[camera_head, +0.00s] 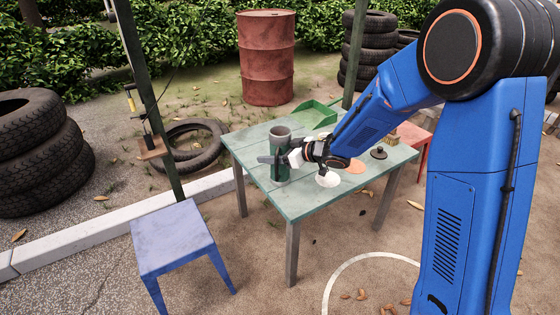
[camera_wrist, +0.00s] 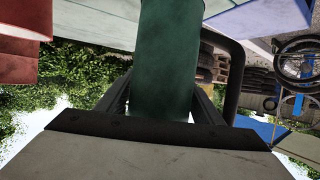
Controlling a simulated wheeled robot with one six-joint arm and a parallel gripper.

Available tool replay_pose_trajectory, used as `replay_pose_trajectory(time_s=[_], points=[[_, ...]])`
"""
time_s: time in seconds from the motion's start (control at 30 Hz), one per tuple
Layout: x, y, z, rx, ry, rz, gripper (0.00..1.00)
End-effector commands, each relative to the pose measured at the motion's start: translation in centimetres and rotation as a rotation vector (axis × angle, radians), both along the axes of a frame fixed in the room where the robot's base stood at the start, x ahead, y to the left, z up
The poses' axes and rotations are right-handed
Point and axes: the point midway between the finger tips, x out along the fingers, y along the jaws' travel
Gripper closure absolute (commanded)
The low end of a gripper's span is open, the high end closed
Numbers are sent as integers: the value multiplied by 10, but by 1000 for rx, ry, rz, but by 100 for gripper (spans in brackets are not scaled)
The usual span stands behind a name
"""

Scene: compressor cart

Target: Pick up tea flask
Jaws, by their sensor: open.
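The tea flask (camera_head: 281,138) is a dark green cylinder with a grey top, standing upright on the green table (camera_head: 310,199). My gripper (camera_head: 278,159) is at the flask at about mid-height, reaching in from the right. In the wrist view the flask's green body (camera_wrist: 166,60) lies between the two dark fingers of my gripper (camera_wrist: 163,100). A dark handle (camera_wrist: 236,80) shows at the right of the flask. The jaws are open around the body; I cannot tell whether either finger touches it.
A green tray (camera_head: 316,114) lies at the table's back. A dark lid-like object (camera_head: 378,153), a white round item (camera_head: 327,179) and an orange disc (camera_head: 355,166) lie to the right. A blue stool (camera_head: 172,237) stands front left, beside a post.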

Motion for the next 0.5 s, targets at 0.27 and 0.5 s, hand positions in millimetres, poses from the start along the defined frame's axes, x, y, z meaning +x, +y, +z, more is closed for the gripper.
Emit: replay_pose_trajectory(time_s=[0.27,0.5], points=[[0,0,0,0,0,0,58],[1,0,1,1,-2,0,100]])
